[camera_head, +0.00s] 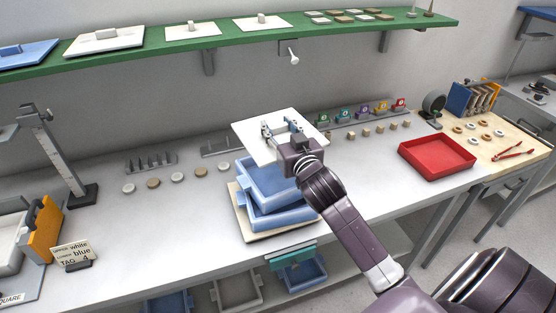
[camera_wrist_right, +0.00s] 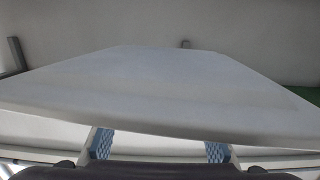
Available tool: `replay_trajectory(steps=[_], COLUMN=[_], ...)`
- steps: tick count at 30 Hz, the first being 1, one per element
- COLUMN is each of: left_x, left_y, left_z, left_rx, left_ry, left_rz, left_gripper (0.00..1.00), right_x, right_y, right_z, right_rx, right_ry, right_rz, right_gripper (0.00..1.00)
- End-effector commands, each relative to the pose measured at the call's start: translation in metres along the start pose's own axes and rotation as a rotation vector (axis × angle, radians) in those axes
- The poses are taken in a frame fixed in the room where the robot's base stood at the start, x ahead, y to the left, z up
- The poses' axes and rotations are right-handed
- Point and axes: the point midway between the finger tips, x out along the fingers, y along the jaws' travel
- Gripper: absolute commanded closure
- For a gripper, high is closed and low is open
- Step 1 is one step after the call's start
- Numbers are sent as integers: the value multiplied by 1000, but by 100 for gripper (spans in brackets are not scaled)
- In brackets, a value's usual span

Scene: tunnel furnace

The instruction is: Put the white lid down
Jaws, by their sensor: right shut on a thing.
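The white lid (camera_head: 258,151) is a flat square plate in the head view. My right gripper (camera_head: 283,129) is shut on it and holds it up above and behind the blue trays (camera_head: 258,207). The lid also fills the middle of the right wrist view (camera_wrist_right: 160,85), with my right gripper's two blue-padded fingers (camera_wrist_right: 160,146) below its near edge. The lid's handle is hidden or too small to make out between the fingers. My left gripper is not in view.
Two stacked blue trays sit on a pale board (camera_head: 240,220) on the grey bench (camera_head: 200,238). A green shelf (camera_head: 230,35) holds other lids. Small discs (camera_head: 177,176) and a rack of colored tags (camera_head: 360,112) stand behind. A red tray (camera_head: 437,153) lies right.

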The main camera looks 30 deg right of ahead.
Motion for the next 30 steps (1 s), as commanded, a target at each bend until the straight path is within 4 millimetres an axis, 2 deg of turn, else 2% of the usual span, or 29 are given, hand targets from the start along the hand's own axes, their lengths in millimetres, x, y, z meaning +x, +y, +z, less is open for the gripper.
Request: replay_trajectory(steps=[3, 9, 14, 22, 30], left_x=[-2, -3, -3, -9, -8], left_y=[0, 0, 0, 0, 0], left_z=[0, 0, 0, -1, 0], left_rx=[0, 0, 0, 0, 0], left_ry=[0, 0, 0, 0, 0], left_rz=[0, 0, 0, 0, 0], left_gripper=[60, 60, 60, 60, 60], right_x=[1, 3, 4, 6, 6], right_y=[0, 0, 0, 0, 0], right_z=[31, 66, 76, 109, 112], right_rx=[1, 2, 1, 3, -1], right_ry=[-2, 3, 6, 4, 7], right_rz=[0, 0, 0, 0, -2], right_gripper=[100, 100, 100, 100, 100])
